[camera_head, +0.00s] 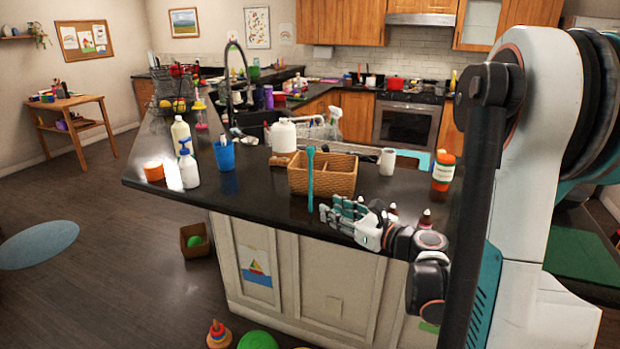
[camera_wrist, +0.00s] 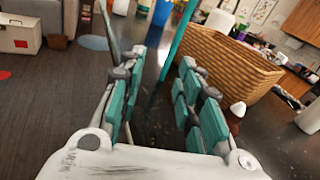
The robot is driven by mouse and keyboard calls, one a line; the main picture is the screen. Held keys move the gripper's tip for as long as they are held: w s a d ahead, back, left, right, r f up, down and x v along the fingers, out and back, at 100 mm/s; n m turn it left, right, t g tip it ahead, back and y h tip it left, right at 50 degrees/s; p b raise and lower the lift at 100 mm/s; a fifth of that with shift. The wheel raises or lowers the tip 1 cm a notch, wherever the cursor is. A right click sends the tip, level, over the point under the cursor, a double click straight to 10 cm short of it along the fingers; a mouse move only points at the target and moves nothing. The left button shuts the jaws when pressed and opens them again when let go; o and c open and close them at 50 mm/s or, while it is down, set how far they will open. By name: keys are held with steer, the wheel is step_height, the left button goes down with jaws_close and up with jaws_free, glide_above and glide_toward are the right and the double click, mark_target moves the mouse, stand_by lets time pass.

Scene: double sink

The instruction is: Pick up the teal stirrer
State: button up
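The teal stirrer (camera_head: 310,178) stands upright at the counter's front edge, just in front of the wicker basket. In the wrist view the stirrer (camera_wrist: 178,42) is a thin, slanted teal stick. My gripper (camera_head: 332,212) is low over the counter's front edge, just right of the stirrer, with its fingers pointing left. In the wrist view my gripper (camera_wrist: 160,60) is open, with teal pads on both sides of an empty gap. The stirrer shows beyond the gap, nearer the right fingertips. I cannot tell whether it touches them.
The wicker basket (camera_head: 335,173) is close behind the stirrer. A blue cup (camera_head: 224,155), a pump bottle (camera_head: 188,168) and an orange jar (camera_head: 154,170) stand to the left. A white mug (camera_head: 387,161) and a pill bottle (camera_head: 443,172) stand to the right. Dark counter left of the stirrer is clear.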

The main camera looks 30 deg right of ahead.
mark_target(310, 212)
steer(key=shift+s+d+f+m+t+h, duration=0.1)
steer(key=shift+s+d+m+t+h, duration=0.1)
steer(key=shift+s+d+m, duration=0.3)
steer(key=shift+s+d+f+m+t+h, duration=0.1)
steer(key=shift+s+d+m+t, duration=0.2)
steer(key=shift+d, duration=0.35)
steer(key=b+x, duration=0.1)
steer(key=x, duration=0.7)
steer(key=shift+r+b+x, duration=0.15)
steer(key=shift+b+x, duration=0.3)
steer(key=shift+x, duration=0.95)
steer(key=shift+r+b+x, duration=0.15)
steer(key=shift+b+x, duration=0.25)
steer(key=shift+x, duration=1)
steer(key=shift+s+a, duration=0.1)
jaws_close()
